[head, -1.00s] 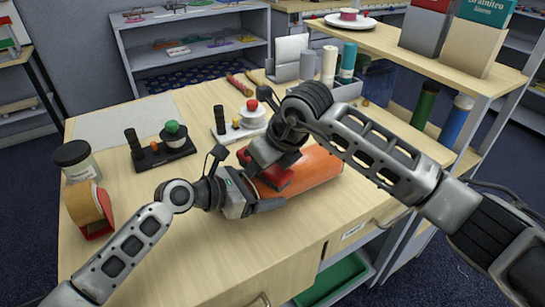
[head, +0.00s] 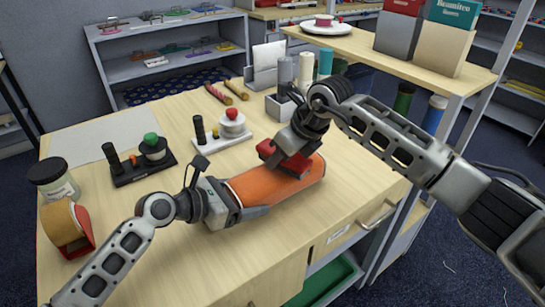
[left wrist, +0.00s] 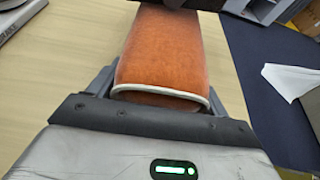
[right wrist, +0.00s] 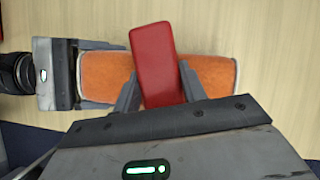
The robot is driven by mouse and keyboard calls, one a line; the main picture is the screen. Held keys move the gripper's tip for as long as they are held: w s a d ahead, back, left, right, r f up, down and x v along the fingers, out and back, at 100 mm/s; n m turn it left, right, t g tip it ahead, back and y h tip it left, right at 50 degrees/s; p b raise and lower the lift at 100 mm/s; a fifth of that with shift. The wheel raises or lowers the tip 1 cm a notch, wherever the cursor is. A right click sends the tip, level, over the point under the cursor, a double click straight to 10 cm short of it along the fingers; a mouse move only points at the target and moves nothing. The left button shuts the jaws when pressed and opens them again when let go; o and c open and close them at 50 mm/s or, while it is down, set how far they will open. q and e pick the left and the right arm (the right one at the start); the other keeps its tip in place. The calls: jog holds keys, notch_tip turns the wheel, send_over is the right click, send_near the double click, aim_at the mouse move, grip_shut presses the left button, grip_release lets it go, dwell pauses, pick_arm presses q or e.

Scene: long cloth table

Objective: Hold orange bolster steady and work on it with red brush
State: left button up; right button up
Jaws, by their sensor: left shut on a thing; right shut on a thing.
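The orange bolster (head: 262,187) lies on its side on the table, near the front edge. My left gripper (head: 222,203) is shut on its left end; the left wrist view shows the bolster (left wrist: 163,50) between the fingers, its pale-rimmed end facing the palm. The red brush (head: 290,160) is in my right gripper (head: 287,150), over the right part of the bolster. The right wrist view shows the brush (right wrist: 155,62) lying crosswise over the bolster (right wrist: 212,74), between the fingers (right wrist: 158,88). The brush's underside is hidden, so contact with the bolster cannot be told.
Two dark- and white-based stands (head: 140,160) (head: 226,130) with posts and knobs stand behind the bolster. A jar (head: 52,180) and a tape roll (head: 67,225) are at the left. Two rolled sticks (head: 228,92) and a grey caddy (head: 283,108) are at the back. The front middle is clear.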

jog(key=shift+w+d, duration=0.5)
jog(key=shift+d, duration=0.2)
jog(key=shift+w+d+r, duration=0.15)
jog(key=shift+d+r, duration=0.05)
jog(key=shift+a+r, duration=0.1)
jog(key=shift+r, duration=3.75)
pick_arm(q)
jog(key=o, duration=1.1)
